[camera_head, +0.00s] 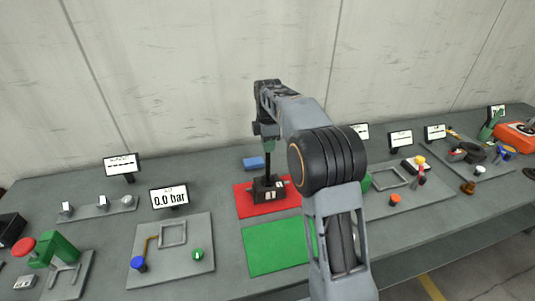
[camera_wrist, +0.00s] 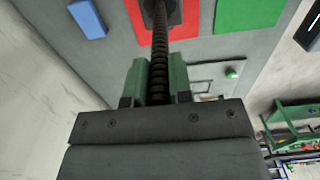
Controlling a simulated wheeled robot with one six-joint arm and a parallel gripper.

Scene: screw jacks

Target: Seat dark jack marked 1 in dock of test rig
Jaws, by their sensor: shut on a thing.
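The dark jack (camera_head: 267,190) stands upright over the red mat (camera_head: 242,208), with a black base and a tall screw. A pale mark on the base is too small to read. My gripper (camera_head: 268,143) comes down from above and is shut on the jack's screw. In the wrist view the ribbed screw (camera_wrist: 159,50) runs between the green fingers of my gripper (camera_wrist: 160,80), towards the dark base over red. I cannot tell whether the base touches the mat. A square raised frame (camera_head: 173,233), likely a dock, is on a grey plate at the left by a 0.0 bar display (camera_head: 169,198).
A blue knob (camera_head: 138,264) and a green knob (camera_head: 197,254) flank that frame. A green mat (camera_head: 275,248) lies in front of the red one, a blue block (camera_head: 254,162) behind it. Another plate with a square frame (camera_head: 390,177) is at the right, partly behind my arm.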

